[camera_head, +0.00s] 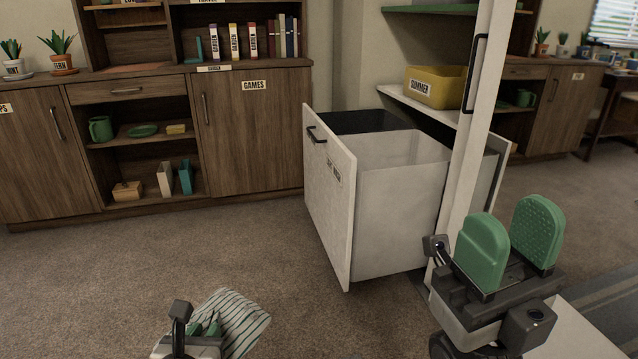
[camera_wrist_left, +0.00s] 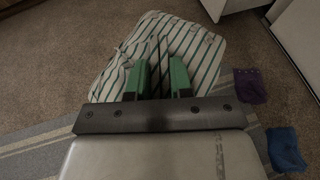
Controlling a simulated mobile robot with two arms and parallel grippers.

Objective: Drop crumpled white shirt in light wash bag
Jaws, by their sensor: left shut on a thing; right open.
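My left gripper (camera_head: 204,328) is low at the bottom of the head view, shut on a white cloth with dark green stripes (camera_head: 240,318). The cloth also shows in the left wrist view (camera_wrist_left: 200,45), bunched and spread around the green fingers. I cannot tell from its shape whether it is a shirt. A white laundry bag (camera_head: 400,200) stands in a pulled-out cabinet drawer, open at the top, up and to the right of the left gripper. My right gripper (camera_head: 512,222) is open and empty at the lower right, in front of the cabinet.
The drawer's white front panel (camera_head: 330,205) has a black handle and a partly readable label. A dark bag (camera_head: 375,121) sits behind the white one. In the left wrist view, a purple cloth (camera_wrist_left: 250,86) and a blue cloth (camera_wrist_left: 286,148) lie at the right. Carpet left of the drawer is clear.

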